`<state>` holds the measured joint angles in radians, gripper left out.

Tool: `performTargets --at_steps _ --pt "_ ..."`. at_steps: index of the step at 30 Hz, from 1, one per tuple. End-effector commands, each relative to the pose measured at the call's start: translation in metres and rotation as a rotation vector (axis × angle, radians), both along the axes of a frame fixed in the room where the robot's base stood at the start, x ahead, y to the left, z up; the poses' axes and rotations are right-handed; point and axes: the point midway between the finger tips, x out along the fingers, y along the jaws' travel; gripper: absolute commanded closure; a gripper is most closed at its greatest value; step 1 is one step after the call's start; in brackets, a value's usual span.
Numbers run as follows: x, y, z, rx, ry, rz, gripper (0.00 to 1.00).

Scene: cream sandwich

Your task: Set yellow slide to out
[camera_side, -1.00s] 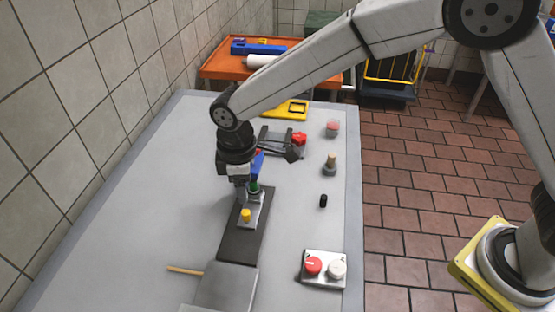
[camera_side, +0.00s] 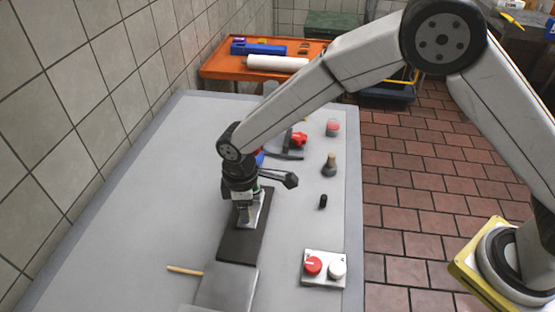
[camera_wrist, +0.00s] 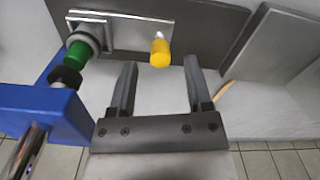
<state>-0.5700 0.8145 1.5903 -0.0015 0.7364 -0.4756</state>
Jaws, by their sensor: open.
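The yellow slide knob (camera_wrist: 160,53) stands on a shiny silver plate (camera_wrist: 130,33) fixed to a dark slab. My gripper (camera_wrist: 160,66) is open. Its two fingers point toward the knob, one on each side, and the knob shows just past the fingertips in the gap; I cannot tell if they touch it. A green knob (camera_wrist: 77,52) with a grey ring sits at the left end of the plate. In the side view my gripper (camera_side: 243,221) is low over the silver plate (camera_side: 263,208) and hides the yellow knob.
A blue block (camera_wrist: 45,115) with a metal rod is close at left in the wrist view. A panel with red and white knobs (camera_side: 323,281), a wooden stick (camera_side: 185,270), a black cylinder (camera_side: 323,201) and a red knob (camera_side: 299,139) are around. The table's left is clear.

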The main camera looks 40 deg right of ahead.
Motion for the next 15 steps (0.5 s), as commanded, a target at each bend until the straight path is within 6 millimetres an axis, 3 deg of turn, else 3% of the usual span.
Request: performTargets --at_steps 6,15 --pt "0.000 0.000 -0.015 0.000 0.000 0.000 0.36" --pt "0.000 0.000 -0.017 0.000 -0.001 0.000 0.36"
